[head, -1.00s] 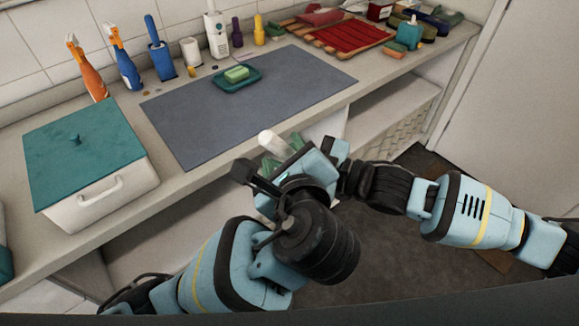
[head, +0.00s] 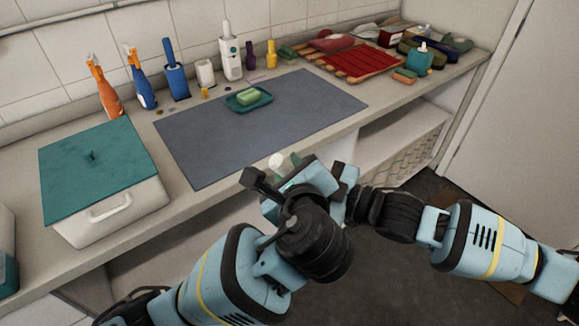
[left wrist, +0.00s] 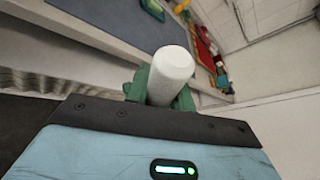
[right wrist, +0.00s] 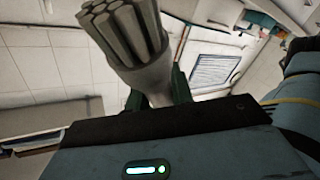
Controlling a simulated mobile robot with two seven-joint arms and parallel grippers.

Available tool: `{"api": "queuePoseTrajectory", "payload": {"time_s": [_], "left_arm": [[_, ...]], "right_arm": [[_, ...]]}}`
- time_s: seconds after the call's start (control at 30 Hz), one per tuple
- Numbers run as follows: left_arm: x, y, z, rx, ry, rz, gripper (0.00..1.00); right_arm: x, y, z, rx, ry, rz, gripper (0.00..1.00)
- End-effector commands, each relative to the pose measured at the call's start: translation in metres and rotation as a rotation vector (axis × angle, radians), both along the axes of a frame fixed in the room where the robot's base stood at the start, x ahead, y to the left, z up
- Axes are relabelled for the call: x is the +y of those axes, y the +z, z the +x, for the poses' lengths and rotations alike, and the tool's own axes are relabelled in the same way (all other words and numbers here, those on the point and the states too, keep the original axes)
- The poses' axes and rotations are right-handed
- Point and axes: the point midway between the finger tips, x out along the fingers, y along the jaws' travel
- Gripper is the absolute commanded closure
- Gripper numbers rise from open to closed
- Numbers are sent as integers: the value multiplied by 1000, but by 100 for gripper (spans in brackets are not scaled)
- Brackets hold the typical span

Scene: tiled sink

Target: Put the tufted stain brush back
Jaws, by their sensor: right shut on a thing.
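The tufted stain brush shows its bundled grey-white tufts (right wrist: 122,28) in the right wrist view, pointing up from my right gripper (right wrist: 158,92). That gripper is shut on its pale neck. A white round-ended cylinder (left wrist: 170,72) stands between the green fingers of my left gripper (left wrist: 160,92); it looks like the brush's handle end. Whether those fingers press on it I cannot tell. In the head view both grippers meet in front of the counter, the left (head: 287,170) partly covering the right, and only the white end (head: 276,160) shows.
The counter holds a grey mat (head: 265,125) with a green soap dish (head: 248,103), and a teal-lidded white box (head: 110,215) at left. Behind stand an orange spray bottle (head: 104,95), a blue holder (head: 177,85) and a white cup (head: 205,76).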

Motion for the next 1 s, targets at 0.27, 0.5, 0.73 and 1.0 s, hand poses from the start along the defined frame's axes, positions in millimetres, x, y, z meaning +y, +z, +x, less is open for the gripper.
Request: {"api": "queuePoseTrajectory", "payload": {"time_s": [0.27, 0.5, 0.73, 1.0], "left_arm": [[0, 0, 0, -1, -1, -1, 100], [0, 0, 0, -1, 0, -1, 100], [0, 0, 0, -1, 0, -1, 100], [0, 0, 0, -1, 0, -1, 100]], "right_arm": [[0, 0, 0, 0, 0, 1, 54], [0, 0, 0, 1, 0, 0, 52], [-12, 0, -6, 0, -1, 0, 52], [-55, -1, -27, 1, -3, -3, 52]]}}
